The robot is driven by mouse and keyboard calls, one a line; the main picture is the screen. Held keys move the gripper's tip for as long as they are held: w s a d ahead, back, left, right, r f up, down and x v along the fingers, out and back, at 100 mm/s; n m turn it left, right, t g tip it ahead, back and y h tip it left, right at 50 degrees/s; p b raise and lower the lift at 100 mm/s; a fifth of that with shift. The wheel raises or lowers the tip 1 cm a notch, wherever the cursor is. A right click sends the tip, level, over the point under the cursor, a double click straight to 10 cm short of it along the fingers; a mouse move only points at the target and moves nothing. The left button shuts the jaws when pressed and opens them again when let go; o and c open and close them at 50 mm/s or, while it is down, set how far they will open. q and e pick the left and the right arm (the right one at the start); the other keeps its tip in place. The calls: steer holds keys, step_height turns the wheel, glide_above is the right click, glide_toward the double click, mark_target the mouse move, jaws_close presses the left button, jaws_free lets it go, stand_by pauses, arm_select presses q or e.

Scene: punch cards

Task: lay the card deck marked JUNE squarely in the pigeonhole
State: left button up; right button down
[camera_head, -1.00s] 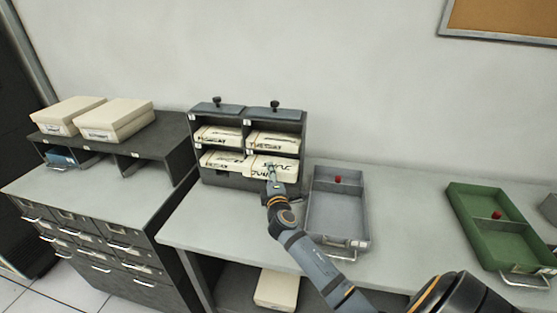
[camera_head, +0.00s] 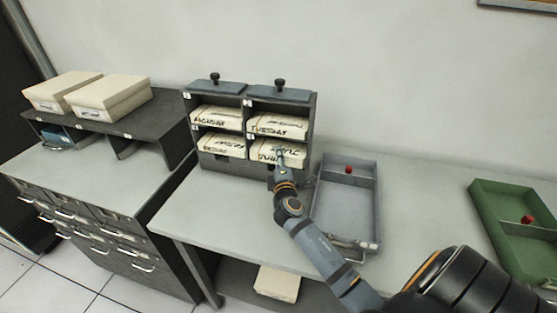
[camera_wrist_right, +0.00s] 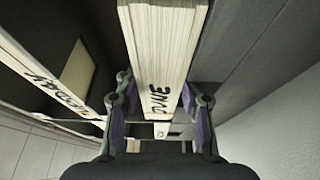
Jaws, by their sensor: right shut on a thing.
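The JUNE card deck (camera_head: 278,150) sits mostly inside the lower right pigeonhole of the dark rack (camera_head: 237,171), its front end toward me. In the right wrist view the deck (camera_wrist_right: 163,55) is a cream block with JUNE lettered on its near end. My right gripper (camera_head: 279,165) is at the front of that pigeonhole. In the right wrist view its fingers (camera_wrist_right: 158,118) are shut on the deck, one on each side. The deck's far end and the back of the pigeonhole are hidden. My left gripper is not in view.
Other decks fill the upper left (camera_head: 215,118), upper right (camera_head: 278,127) and lower left (camera_head: 221,147) pigeonholes. A grey tray (camera_head: 368,222) stands right of the rack, and a green tray (camera_head: 483,214) further right. The bench between them is clear.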

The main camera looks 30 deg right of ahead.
steer(key=shift+a, duration=0.1)
steer(key=c, duration=1.3)
jaws_free()
steer(key=shift+s+f, duration=0.1)
steer(key=o, duration=0.5)
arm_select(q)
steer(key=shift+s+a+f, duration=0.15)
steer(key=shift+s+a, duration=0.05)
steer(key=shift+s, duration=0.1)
arm_select(e)
steer(key=shift+r, duration=0.3)
arm_select(q)
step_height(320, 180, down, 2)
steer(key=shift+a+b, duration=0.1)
steer(key=shift+b, duration=1)
arm_select(e)
steer(key=v, duration=1.2)
